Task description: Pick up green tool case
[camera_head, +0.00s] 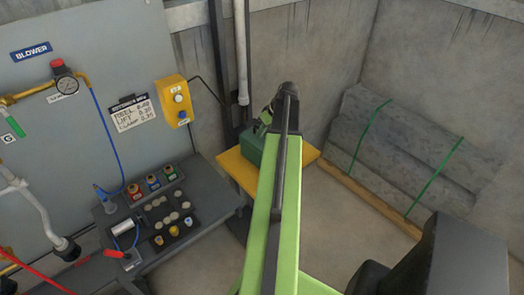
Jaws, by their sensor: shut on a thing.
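The green tool case (251,146) sits at the yellow stand top (236,168) near the back corner. Only its left part shows, because my light-green arm covers the rest. My gripper (267,116) is at the far end of the arm, over the top of the case, and is shut on it. The fingertips and the exact grip are mostly hidden behind the arm. I cannot tell whether the case is touching the stand or slightly above it.
A grey bench (172,222) with fittings stands left, below a grey panel (85,110) with gauge and hoses. A yellow control box (174,100) hangs beside a vertical pipe (241,50). Some floor (335,215) is clear.

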